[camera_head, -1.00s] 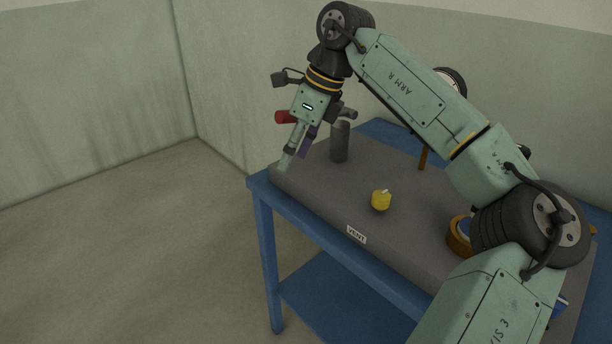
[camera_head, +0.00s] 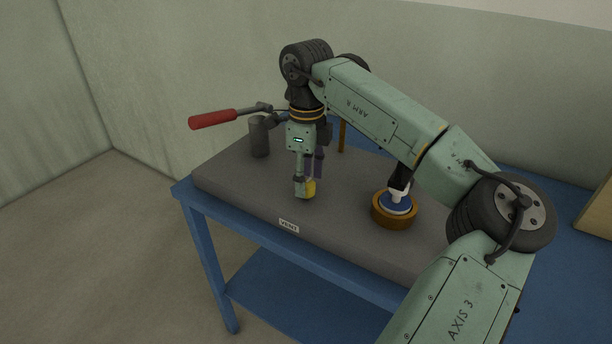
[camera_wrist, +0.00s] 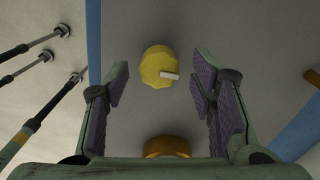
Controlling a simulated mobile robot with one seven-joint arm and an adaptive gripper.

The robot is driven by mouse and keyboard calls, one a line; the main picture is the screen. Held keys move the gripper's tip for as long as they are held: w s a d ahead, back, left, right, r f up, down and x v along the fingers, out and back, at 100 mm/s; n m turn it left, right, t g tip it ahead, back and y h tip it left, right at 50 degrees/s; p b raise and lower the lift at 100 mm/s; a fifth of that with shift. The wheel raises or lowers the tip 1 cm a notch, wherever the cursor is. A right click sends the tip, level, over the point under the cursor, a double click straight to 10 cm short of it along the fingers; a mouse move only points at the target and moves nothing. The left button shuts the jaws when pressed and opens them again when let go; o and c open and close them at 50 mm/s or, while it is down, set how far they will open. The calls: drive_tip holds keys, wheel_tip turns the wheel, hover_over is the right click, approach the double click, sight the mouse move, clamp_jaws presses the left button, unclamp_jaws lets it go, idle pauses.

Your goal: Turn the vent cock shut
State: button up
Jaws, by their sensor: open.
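The vent cock is a yellow faceted knob (camera_head: 311,188) with a white pointer, on the grey slab (camera_head: 235,190) behind the white VENT label (camera_head: 289,226). I cannot tell how far down the fingers reach.
A red-handled lever (camera_head: 213,119) sticks out left near a grey cylinder (camera_head: 259,138). A brown ring with a blue and white top (camera_head: 394,210) stands to the right of the knob; its brown edge (camera_wrist: 167,146) shows low in the wrist view. The slab's front left is clear.

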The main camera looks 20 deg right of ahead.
drive_tip(key=shift+f, duration=0.5)
drive_tip(key=c, duration=1.1)
